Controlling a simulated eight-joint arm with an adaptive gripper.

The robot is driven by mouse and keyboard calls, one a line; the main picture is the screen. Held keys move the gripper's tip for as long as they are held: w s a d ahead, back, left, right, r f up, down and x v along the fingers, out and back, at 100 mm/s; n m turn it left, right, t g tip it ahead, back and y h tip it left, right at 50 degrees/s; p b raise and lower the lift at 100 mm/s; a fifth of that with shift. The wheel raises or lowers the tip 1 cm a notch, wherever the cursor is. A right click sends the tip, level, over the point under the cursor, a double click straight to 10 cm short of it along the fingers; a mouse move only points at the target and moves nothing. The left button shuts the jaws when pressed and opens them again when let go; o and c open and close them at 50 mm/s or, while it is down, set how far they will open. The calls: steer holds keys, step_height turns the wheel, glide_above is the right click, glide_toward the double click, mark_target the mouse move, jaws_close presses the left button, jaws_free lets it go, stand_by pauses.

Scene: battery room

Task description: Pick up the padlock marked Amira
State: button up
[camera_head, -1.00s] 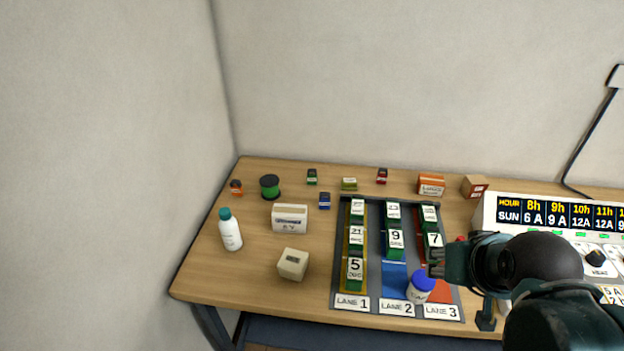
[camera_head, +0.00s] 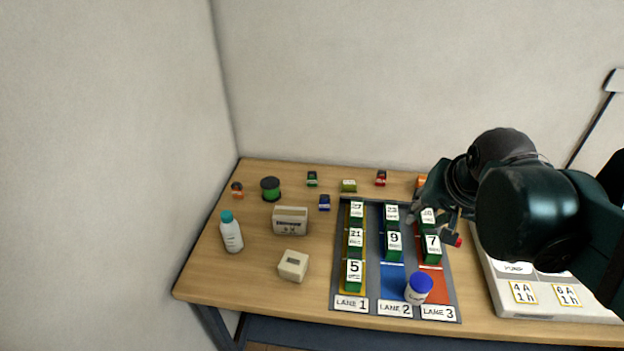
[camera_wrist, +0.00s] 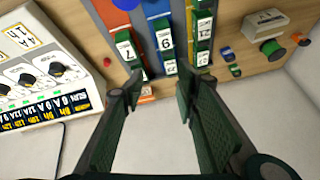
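Several small padlock-like blocks stand at the back of the table: an orange one (camera_head: 237,188), a green one (camera_head: 312,178), a blue one (camera_head: 324,203), an olive one (camera_head: 349,186) and a red one (camera_head: 381,177). Their markings are too small to read, so I cannot tell which is Amira. The blue one also shows in the wrist view (camera_wrist: 226,54). My gripper (camera_head: 437,222) is above the back of lane 3, right of these blocks. In the wrist view my gripper (camera_wrist: 160,85) is open, with nothing held between its fingers.
A lane tray (camera_head: 375,225) holds numbered green blocks; a blue-capped jar (camera_head: 418,288) stands at its front. A bottle (camera_head: 231,232), spool (camera_head: 270,188), beige box (camera_head: 290,220) and small cream block (camera_head: 293,265) stand left. A control panel (camera_head: 545,299) is right. My arm hides the back right.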

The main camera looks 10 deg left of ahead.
steer(key=w+a+r+m+g+p, duration=0.1)
steer(key=w+a+m, duration=0.15)
steer(key=w, duration=0.35)
steer(key=w+a+r+m+g+p, duration=0.1)
steer(key=w+a+r+p, duration=0.1)
steer(key=w+a, duration=0.3)
steer(key=m+g+p, duration=0.4)
steer(key=m+p, duration=0.3)
steer(key=m, duration=0.3)
glide_above(311, 172)
step_height(311, 172, down, 19)
steer(key=shift+f, duration=0.1)
steer(key=shift+w+a+f, duration=0.1)
steer(key=shift+a+f, duration=0.05)
steer(key=shift+f, duration=0.1)
steer(key=shift+f, duration=1.3)
